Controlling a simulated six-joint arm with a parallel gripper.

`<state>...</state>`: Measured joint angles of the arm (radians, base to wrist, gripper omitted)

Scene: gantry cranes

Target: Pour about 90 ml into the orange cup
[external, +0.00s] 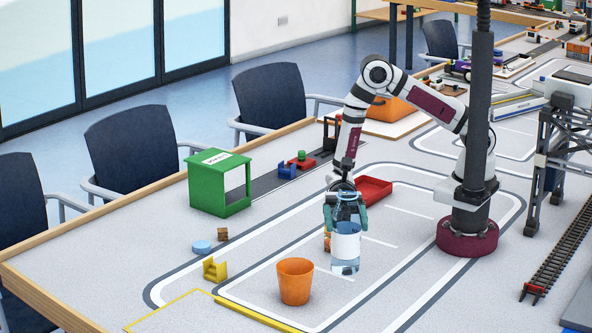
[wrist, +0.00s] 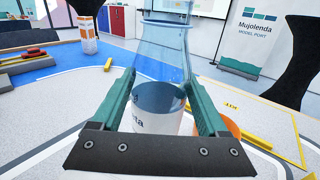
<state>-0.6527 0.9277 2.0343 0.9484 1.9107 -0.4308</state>
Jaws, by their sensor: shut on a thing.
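The orange cup (external: 295,282) stands upright on the table at the front centre. In the wrist view its rim and side (wrist: 232,128) show partly behind my right finger.
A yellow block (external: 215,269), a blue disc (external: 201,247) and a green box (external: 220,190) stand to the left. A red tray (external: 373,190) lies behind the bottle. A small orange-brown block (external: 327,243) is close beside the bottle. The table between bottle and cup looks clear.

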